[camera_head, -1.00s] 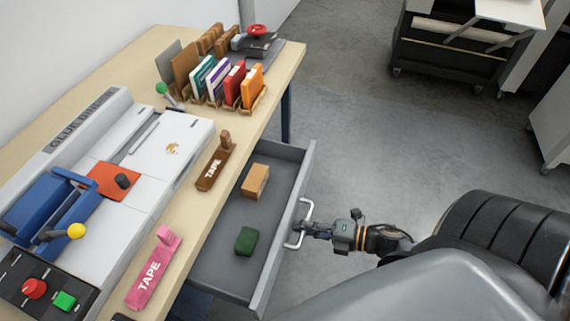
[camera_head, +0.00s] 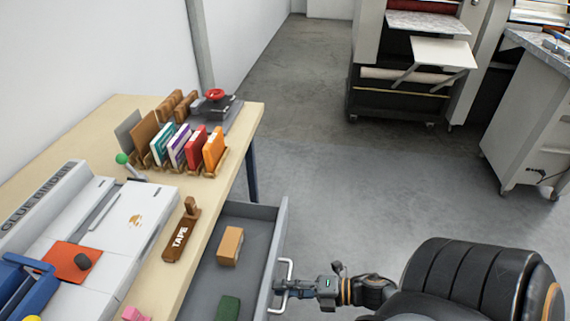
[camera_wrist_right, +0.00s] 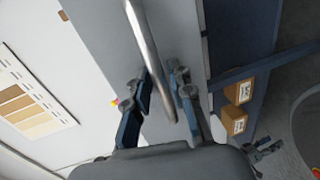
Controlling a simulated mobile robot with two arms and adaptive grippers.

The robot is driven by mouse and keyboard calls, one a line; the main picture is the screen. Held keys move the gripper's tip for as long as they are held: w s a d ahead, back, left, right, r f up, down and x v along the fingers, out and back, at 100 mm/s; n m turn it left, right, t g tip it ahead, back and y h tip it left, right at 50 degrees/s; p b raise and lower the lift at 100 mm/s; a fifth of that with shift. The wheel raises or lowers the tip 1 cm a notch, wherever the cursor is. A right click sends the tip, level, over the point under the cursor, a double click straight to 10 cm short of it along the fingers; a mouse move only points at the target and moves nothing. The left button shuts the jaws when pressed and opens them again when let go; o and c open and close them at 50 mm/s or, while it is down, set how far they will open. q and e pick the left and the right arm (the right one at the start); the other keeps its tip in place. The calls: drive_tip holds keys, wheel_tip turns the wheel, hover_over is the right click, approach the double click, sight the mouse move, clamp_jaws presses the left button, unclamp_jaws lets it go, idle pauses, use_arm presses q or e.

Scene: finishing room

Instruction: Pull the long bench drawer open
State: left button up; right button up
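The long bench drawer (camera_head: 238,207) is grey and stands well out from the bench, its inside visible. It holds a tan block (camera_head: 230,246) and a green block (camera_head: 228,308). Its silver bar handle (camera_head: 286,270) is on the drawer front. My right gripper (camera_head: 284,287) is at this handle. In the right wrist view, the handle bar (camera_wrist_right: 143,40) runs between the two fingers of my right gripper (camera_wrist_right: 163,92), with a gap visible beside it. A small dark gripper-like part, probably my left gripper (camera_wrist_right: 264,150), shows there; its fingers are too small to read.
A dark machine (camera_head: 400,95) and a grey cabinet (camera_head: 525,125) stand beyond. Clear floor (camera_head: 330,170) lies right of the drawer.

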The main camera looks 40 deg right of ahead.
drive_tip(key=v, duration=1.2)
drive_tip(key=shift+f, duration=0.15)
